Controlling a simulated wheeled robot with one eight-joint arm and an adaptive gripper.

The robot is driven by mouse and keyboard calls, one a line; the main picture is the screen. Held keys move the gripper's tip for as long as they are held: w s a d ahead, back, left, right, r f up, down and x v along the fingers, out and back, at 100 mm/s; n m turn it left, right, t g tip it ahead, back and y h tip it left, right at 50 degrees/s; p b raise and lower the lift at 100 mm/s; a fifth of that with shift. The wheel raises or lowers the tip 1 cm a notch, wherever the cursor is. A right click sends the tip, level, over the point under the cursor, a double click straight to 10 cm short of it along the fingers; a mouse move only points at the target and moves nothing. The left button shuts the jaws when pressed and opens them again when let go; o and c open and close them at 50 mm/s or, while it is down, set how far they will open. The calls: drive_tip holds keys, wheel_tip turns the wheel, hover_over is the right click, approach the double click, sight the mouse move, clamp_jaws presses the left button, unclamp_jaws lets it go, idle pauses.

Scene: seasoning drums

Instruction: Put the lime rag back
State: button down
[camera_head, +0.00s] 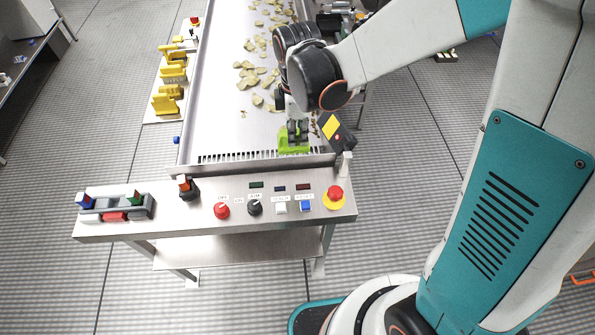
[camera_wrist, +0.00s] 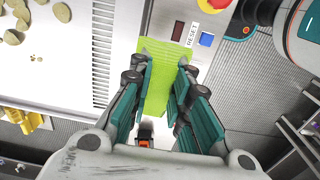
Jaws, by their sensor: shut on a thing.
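The lime rag (camera_head: 293,141) is a bright green flat piece at the near end of the steel conveyor tray, by its slotted strip. In the wrist view the rag (camera_wrist: 157,80) stretches between my fingers and beyond their tips. My gripper (camera_head: 297,126) is shut on it from above, with a finger on each side; it also shows in the wrist view (camera_wrist: 160,75). The rag's lower edge is close to the tray end and the control panel; I cannot tell whether it touches. Part of the rag is hidden by my fingers.
The control panel (camera_head: 120,228) carries knobs, buttons and a red emergency stop (camera_head: 335,194). A grey holder (camera_head: 115,205) with coloured items sits at its left end. A black and orange item (camera_head: 187,187) stands nearby. Chips (camera_head: 247,78) lie on the tray; yellow tools (camera_head: 166,100) line its left side.

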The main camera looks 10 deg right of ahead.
wheel_tip(320, 180, down, 16)
drive_tip(key=b, duration=0.9)
drive_tip(key=shift+f+b, duration=0.25)
drive_tip(key=shift+b, duration=0.1)
drive_tip(key=shift+r, duration=0.1)
drive_tip(key=c, duration=1.9)
unclamp_jaws()
drive_tip(key=shift+o, duration=0.6)
drive_tip(key=shift+r, duration=0.35)
wheel_tip(320, 180, up, 11)
drive_tip(key=p, duration=0.2)
drive_tip(key=shift+r+p, duration=0.15)
drive_tip(key=shift+p, duration=0.15)
